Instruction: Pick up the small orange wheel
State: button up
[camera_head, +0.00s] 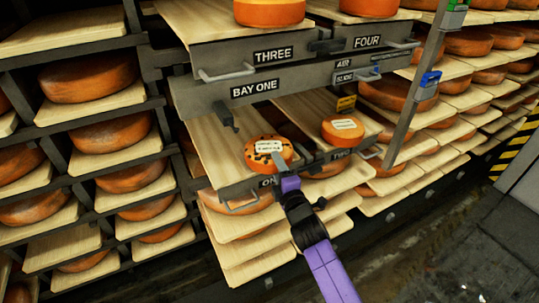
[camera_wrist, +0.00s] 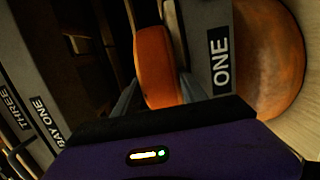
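A small orange wheel with dark spots and a white label (camera_head: 268,152) lies near the front edge of the board above the ONE sign. My gripper (camera_head: 281,170) is at its front right side, with a grey finger over the wheel's near edge. In the wrist view the orange wheel (camera_wrist: 157,65) shows edge-on between the two spread fingers of my gripper (camera_wrist: 158,95). I cannot tell whether either finger touches it. The lower finger is mostly hidden in the head view.
A second small labelled wheel (camera_head: 343,130) lies on the neighbouring board to the right. The shelf front with the ONE sign (camera_wrist: 222,60) is close to the fingers. A larger wheel (camera_wrist: 268,55) sits on the board below. Other wheels (camera_head: 270,12) stand above.

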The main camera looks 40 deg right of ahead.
grip_shut()
notch_tip(320, 180, up, 8)
jog(key=p, duration=0.5)
jog(key=shift+r, duration=1.2)
